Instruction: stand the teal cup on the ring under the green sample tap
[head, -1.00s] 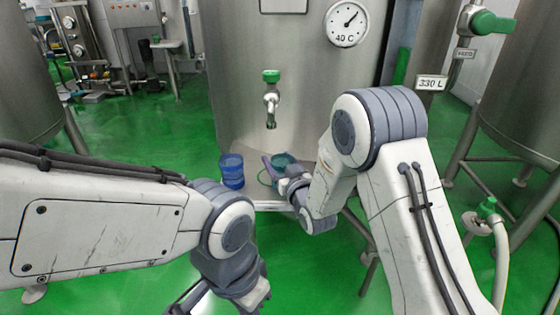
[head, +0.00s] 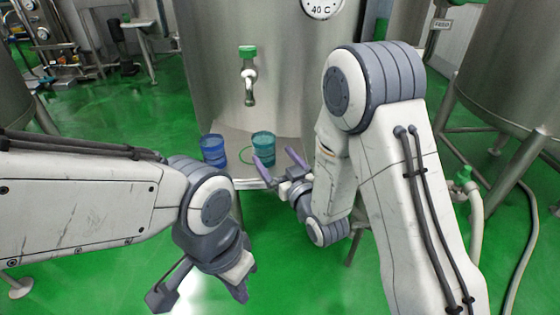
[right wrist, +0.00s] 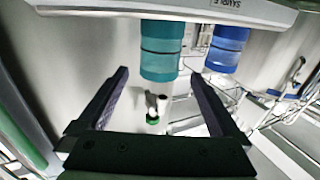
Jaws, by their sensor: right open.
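The teal cup (head: 263,144) stands upright on the steel shelf, by the right side of the thin green ring (head: 242,156). The cup hides part of the ring. The green-handled sample tap (head: 248,76) hangs above, a little left of the cup. My right gripper (head: 280,161) is open and empty, just in front and to the right of the cup. In the right wrist view the teal cup (right wrist: 160,52) shows inverted, between and beyond the spread fingers (right wrist: 160,75). My left gripper (head: 202,294) is open and empty, low over the floor.
A blue cup (head: 213,150) stands on the shelf left of the ring, and shows right of the teal cup in the right wrist view (right wrist: 227,48). The steel tank (head: 210,70) rises behind. Another tank (head: 510,80) and a hose stand at right.

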